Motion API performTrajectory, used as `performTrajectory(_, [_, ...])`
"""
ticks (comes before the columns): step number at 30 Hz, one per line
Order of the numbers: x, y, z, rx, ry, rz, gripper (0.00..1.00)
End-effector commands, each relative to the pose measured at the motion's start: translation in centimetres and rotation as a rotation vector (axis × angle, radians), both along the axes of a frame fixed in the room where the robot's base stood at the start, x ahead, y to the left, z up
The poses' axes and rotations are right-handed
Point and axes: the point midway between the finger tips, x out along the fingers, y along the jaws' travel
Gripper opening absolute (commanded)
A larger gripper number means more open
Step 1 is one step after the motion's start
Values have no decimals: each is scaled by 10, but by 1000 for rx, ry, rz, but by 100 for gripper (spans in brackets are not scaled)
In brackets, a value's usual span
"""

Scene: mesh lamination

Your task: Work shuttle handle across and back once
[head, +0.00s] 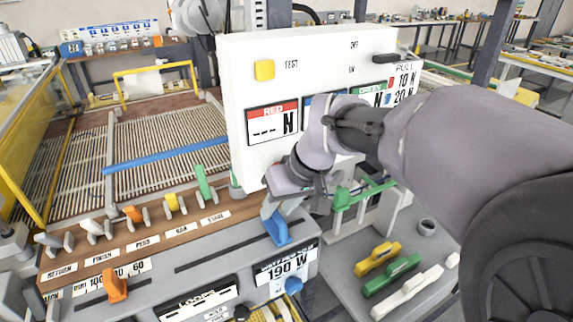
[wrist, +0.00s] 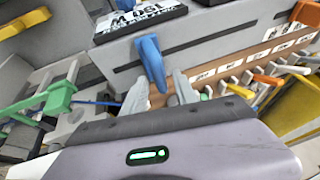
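My gripper (wrist: 163,88) is open around that end, with a small gap at the right finger; contact on the left side is unclear. In the head view my gripper (head: 270,207) is right above and behind the handle, its fingers partly hidden.
An orange handle (head: 115,284) sits in another slot at left. Several small levers line the brown labelled strip (head: 130,245). The white tester box (head: 258,80) stands close behind my gripper.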

Motion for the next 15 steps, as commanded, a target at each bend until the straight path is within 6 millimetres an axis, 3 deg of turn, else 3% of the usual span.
performTrajectory(1, [0,0,0,0,0,0,22])
performTrajectory(5, [0,0,0,0,0,0,0])
performTrajectory(15, [0,0,0,0,0,0,0])
